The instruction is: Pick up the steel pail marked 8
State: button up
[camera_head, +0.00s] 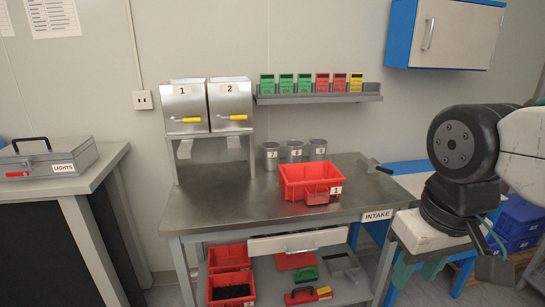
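Three steel pails stand in a row at the back of the steel table (222,205), against the wall. The left pail (271,161) is marked 7. The middle pail (294,156) has a small label that seems to read 8. The right pail (317,154) has a label too small to read surely. All are upright, with the red bin in front of the middle and right ones. My gripper (490,258) seems to be the dark end of my arm at the right, far from the pails; its fingers are not clear.
A red bin (292,185) marked 1 stands on the table. Two steel dispensers (208,105) marked 1 and 2 stand at the left. A shelf (315,98) with coloured cards hangs above the pails. A scoop (374,166) lies at the right edge. The table's front left is clear.

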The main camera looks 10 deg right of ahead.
aim_at(295, 148)
jog(key=u, duration=0.05)
jog(key=k, duration=0.45)
jog(key=z, duration=1)
jog(key=i, duration=1.65)
jog(key=u, duration=0.8)
jog(key=i, duration=0.7)
jog(key=u, duration=0.55)
